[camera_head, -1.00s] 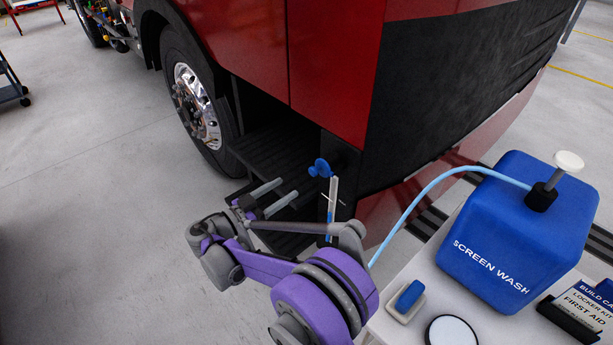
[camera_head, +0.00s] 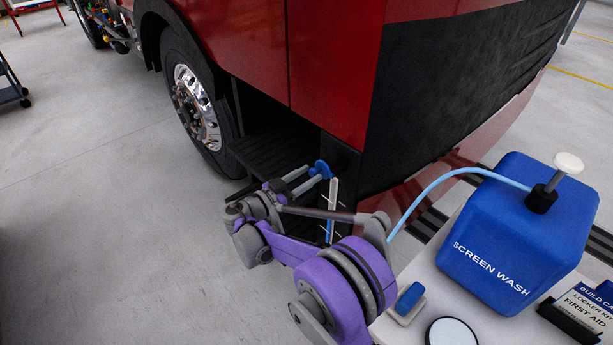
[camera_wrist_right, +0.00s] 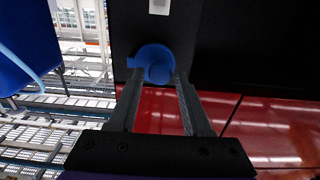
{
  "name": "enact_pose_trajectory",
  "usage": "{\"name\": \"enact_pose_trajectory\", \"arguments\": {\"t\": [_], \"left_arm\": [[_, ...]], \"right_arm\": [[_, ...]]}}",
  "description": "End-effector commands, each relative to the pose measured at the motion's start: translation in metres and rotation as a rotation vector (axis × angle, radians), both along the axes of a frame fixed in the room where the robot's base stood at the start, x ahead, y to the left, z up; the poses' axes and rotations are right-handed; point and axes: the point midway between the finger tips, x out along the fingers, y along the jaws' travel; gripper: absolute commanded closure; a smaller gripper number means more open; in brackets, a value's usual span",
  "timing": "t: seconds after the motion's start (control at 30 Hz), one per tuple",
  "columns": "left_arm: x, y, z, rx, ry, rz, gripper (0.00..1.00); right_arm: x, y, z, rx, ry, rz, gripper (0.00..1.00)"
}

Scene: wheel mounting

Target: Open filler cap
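The blue filler cap (camera_head: 322,168) sits on the dark lower corner of the red truck. In the right wrist view the cap (camera_wrist_right: 155,62) is round with a tab pointing left, and lies at the fingertips. My right gripper (camera_head: 314,174) reaches the cap from the left in the head view. In the wrist view my right gripper (camera_wrist_right: 159,76) has its two fingers apart, one tip on each side of the cap's lower part. I cannot tell if they touch it. My left gripper is not in view.
A level strip (camera_head: 331,210) hangs below the cap. A blue screen wash container (camera_head: 510,235) with a light blue hose (camera_head: 430,187) stands on a white cart (camera_head: 425,265) at right, with a blue-and-white block (camera_head: 410,298).

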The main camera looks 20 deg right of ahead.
Motion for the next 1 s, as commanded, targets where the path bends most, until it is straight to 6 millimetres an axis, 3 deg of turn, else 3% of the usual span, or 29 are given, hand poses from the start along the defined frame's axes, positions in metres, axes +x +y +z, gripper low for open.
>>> {"name": "enact_pose_trajectory", "arguments": {"t": [0.03, 0.2, 0.27, 0.67, 1.0], "left_arm": [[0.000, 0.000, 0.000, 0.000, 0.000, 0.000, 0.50], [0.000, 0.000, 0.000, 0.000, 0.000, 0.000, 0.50], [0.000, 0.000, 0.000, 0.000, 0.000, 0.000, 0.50], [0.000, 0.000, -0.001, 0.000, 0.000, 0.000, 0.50], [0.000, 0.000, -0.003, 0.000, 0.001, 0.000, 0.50]], "right_arm": [[0.000, 0.000, 0.000, 0.000, 0.000, 0.000, 0.62], [0.000, 0.000, 0.000, 0.000, 0.000, 0.000, 0.93], [0.000, 0.000, 0.000, 0.000, 0.000, 0.000, 1.00], [-0.004, 0.001, 0.000, 0.001, 0.000, 0.043, 1.00], [-0.022, 0.003, 0.000, 0.001, 0.001, 0.271, 1.00]]}}
